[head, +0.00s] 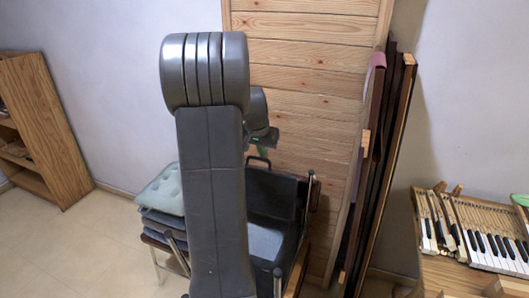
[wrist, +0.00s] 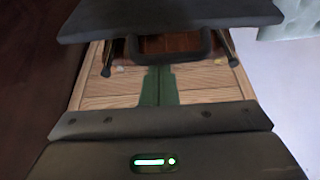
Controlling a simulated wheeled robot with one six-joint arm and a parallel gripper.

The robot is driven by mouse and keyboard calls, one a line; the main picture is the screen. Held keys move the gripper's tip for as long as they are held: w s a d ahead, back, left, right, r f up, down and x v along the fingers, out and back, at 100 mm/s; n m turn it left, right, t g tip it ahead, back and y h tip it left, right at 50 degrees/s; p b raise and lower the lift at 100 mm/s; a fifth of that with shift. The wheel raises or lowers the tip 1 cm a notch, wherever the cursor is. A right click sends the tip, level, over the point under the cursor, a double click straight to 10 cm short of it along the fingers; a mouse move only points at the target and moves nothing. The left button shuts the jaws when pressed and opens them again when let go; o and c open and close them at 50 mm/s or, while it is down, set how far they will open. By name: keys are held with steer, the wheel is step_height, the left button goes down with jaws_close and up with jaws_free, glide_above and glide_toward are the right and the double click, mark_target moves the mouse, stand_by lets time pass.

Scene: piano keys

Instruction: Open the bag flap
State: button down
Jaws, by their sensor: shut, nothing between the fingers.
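The black bag (head: 285,192) rests on a chair behind my arm in the head view, and my arm hides its left part. Its looped handle (head: 259,160) stands up at the top. In the wrist view the dark handle (wrist: 168,57) lies just beyond my fingertips, below a broad dark panel (wrist: 170,18) that looks like part of the bag. My gripper (wrist: 158,70) has its green fingers together, with nothing between them. In the head view my gripper (head: 263,152) is mostly hidden, close to the handle. I cannot tell how the flap lies.
Folded cushions (head: 162,190) sit to the left of the bag. A wooden panel (head: 310,50) stands behind, with dark boards (head: 385,150) leaning at its right. Piano keys (head: 490,250) lie on a wooden surface at right. A bookcase (head: 40,125) stands left; the left floor is clear.

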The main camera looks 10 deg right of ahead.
steer(key=shift+r, duration=0.1)
steer(key=b+v, duration=0.1)
steer(key=v, duration=1.2)
steer(key=shift+r, duration=0.25)
steer(key=shift+s+f, duration=0.1)
steer(key=w+p+x, duration=0.1)
steer(key=x, duration=1.3)
steer(key=shift+d+p, duration=0.25)
steer(key=shift+p, duration=0.05)
steer(key=shift+s, duration=0.1)
